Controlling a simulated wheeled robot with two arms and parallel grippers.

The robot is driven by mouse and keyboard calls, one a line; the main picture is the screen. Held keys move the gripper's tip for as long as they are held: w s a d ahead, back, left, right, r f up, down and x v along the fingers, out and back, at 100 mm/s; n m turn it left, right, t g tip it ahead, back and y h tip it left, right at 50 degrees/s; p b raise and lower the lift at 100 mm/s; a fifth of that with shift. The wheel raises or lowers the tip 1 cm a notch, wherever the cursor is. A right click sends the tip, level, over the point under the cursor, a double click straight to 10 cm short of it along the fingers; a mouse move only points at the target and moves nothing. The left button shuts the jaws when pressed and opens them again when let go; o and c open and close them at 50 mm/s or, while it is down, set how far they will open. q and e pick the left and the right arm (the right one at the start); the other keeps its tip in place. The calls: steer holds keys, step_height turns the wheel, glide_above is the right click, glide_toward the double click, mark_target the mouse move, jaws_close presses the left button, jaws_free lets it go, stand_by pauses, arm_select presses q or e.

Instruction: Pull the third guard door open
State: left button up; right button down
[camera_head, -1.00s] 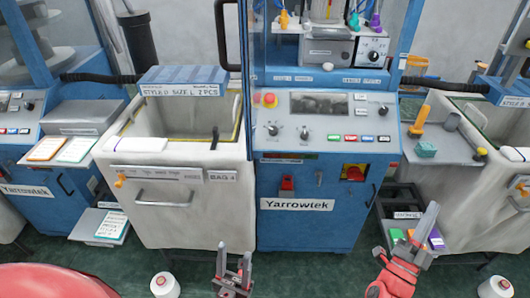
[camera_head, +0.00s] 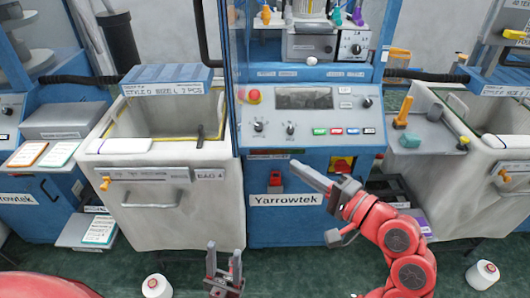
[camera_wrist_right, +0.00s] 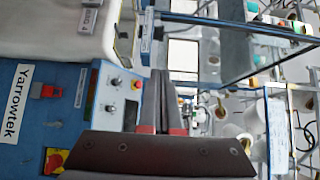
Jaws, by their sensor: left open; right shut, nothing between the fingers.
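The guard door (camera_head: 229,80) of the middle Yarrowtek machine shows in the head view as a blue-framed clear panel above the control panel, cut off at the top. A dark bar handle (camera_head: 202,30) stands at its left side. I cannot tell how far the door stands from the machine. My right gripper (camera_head: 298,166) is shut and empty, in front of the lower control panel, below and right of the door's lower edge. Its fingers also show in the right wrist view (camera_wrist_right: 163,74), near the control panel. My left gripper (camera_head: 225,252) is open and empty, low in front of the machine.
A pale bin (camera_head: 165,220) stands left of the middle machine, with another bin at the right. A tool shelf (camera_head: 428,137) sits right of the control panel (camera_head: 312,125). White cones (camera_head: 156,287) stand on the green floor. A red emergency button (camera_head: 254,97) is close by.

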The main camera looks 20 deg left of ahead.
steer(key=s+a+p+x, duration=0.1)
steer(key=p+x, duration=0.3)
steer(key=x, duration=0.8)
steer(key=shift+s+a, duration=0.4)
steer(key=shift+s, duration=0.1)
